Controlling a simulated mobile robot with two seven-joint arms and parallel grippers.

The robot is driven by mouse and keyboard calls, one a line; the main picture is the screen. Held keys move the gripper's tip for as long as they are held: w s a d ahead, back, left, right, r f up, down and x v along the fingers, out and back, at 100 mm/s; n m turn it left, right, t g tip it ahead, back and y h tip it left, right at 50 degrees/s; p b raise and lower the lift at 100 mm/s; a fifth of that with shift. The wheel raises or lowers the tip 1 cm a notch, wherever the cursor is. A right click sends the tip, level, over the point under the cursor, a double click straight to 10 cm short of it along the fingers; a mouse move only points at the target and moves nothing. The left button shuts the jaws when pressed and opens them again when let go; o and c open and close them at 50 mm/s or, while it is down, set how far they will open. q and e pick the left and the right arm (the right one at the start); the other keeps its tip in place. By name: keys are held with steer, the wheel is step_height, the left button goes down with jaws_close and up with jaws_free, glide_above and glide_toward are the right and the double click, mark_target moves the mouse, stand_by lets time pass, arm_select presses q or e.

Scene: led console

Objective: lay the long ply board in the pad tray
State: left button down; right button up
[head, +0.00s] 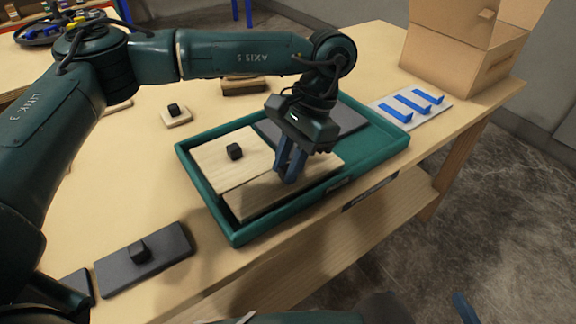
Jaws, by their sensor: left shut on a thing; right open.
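The pad tray (222,214) is a green, shallow-rimmed tray on the wooden table. My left gripper (288,178) is over its near part, blue fingers pointing down. It is shut on the long ply board (252,206), a pale board along the tray's near side; the fingers hide its grip point. I cannot tell whether the board touches the tray floor. Beside it in the tray lie a squarish ply board (215,164) with a black knob and a dark grey board (347,119). My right gripper (462,307) shows only partly at the bottom edge, open, away from the tray.
A dark grey board (165,262) with a black knob lies at the front left. A small ply piece (177,118) and a wooden block (244,87) lie behind the tray. A white plate with blue hooks (413,108) and an open cardboard box (460,62) stand at right.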

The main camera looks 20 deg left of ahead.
arm_select(q)
steer(key=shift+f, duration=0.55)
steer(key=shift+f, duration=0.2)
steer(key=c, duration=1.2)
jaws_free()
steer(key=shift+r, duration=0.1)
steer(key=shift+c, duration=0.2)
steer(key=p+v, duration=0.1)
steer(key=v, duration=1.1)
steer(key=shift+r, duration=0.15)
